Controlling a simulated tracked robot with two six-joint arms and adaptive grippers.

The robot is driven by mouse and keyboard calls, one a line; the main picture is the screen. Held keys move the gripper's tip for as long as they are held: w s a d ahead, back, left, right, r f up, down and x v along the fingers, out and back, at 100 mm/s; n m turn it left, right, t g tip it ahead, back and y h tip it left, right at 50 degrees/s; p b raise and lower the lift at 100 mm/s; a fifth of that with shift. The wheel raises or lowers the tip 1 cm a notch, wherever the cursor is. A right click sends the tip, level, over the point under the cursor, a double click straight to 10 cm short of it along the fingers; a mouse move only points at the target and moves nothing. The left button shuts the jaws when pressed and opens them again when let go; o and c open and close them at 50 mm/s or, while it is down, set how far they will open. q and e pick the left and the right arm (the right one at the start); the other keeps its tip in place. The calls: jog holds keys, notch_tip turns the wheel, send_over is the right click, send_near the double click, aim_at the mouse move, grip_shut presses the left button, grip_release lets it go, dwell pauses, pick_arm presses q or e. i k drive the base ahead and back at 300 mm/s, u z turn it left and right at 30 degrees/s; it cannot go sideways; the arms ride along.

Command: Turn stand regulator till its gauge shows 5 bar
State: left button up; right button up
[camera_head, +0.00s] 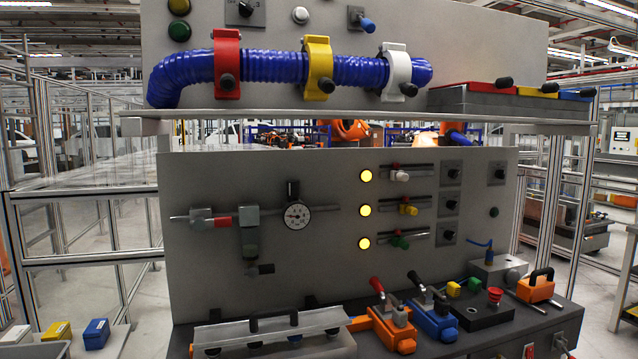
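A round white gauge (296,215) is on the upright grey panel (330,260) at left of centre. Its dial has a dark rim and some red near the middle; the reading is too small to tell. A black knob (293,189) stands upright directly above the gauge. A grey unit with a dark green body (249,238) hangs from the same pipe line to the left, with a black fitting (262,269) under it. A red handle (221,221) sits on the pipe further left. Neither of my grippers is in view.
Three lit yellow lamps (365,211), sliders and black switches are on the panel's right. A shelf (300,118) juts out above, below a blue hose (270,67). Orange (395,330) and blue (432,318) clamps and a clear-lidded box (270,330) stand on the dark bench.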

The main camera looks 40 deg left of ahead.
aim_at(292, 185)
jog(key=u, duration=0.15)
jog(key=i, duration=0.75)
jog(key=u, duration=0.6)
